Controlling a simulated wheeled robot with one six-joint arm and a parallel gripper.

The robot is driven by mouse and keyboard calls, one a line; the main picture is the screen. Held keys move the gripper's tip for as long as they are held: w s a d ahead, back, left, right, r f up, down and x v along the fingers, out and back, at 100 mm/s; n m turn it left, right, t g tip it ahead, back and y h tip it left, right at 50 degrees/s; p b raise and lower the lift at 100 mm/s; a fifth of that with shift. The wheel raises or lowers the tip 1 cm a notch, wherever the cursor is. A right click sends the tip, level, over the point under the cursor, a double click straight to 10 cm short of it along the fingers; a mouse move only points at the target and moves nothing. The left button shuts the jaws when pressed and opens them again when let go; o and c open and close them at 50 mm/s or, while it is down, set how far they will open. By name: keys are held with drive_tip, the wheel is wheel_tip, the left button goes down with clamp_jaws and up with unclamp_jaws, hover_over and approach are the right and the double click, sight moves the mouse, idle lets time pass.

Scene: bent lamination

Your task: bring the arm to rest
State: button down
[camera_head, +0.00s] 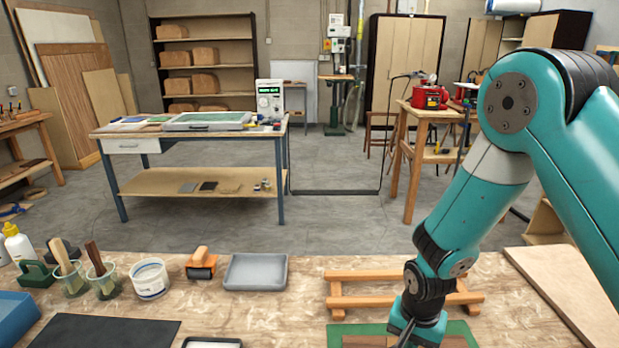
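My teal arm (470,205) comes in from the right and reaches down over the front workbench (310,290). At its lower end, my gripper (405,336) is only partly in view at the bottom edge, over a green mat (458,328) with a brown flat piece (362,341) on it. The fingertips are cut off or hidden, so I cannot tell whether it is open or shut, or whether it touches anything.
A wooden rack (350,275) stands right behind the wrist. A grey tray (255,272), an orange roller (201,263), a white tub (150,278) and cups with brushes (104,282) line the bench's left. A board (570,285) lies at right. The bench between is mostly clear.

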drive_tip(key=shift+r+p, duration=0.6)
drive_tip(key=shift+r, duration=0.4)
drive_tip(key=shift+r, duration=0.2)
drive_tip(key=s+a+r+n+y, duration=0.1)
drive_tip(key=s+a+r+n, duration=0.15)
drive_tip(key=r, duration=0.65)
drive_tip(key=s+a+r+n+y, duration=0.2)
drive_tip(key=s+r+n, duration=0.2)
drive_tip(key=r, duration=0.5)
drive_tip(key=s+r+n+y, duration=0.1)
drive_tip(key=s+r+n, duration=0.5)
drive_tip(key=s+r, duration=0.3)
drive_tip(key=s, duration=0.3)
drive_tip(key=shift+n, duration=0.35)
drive_tip(key=shift+a, duration=0.1)
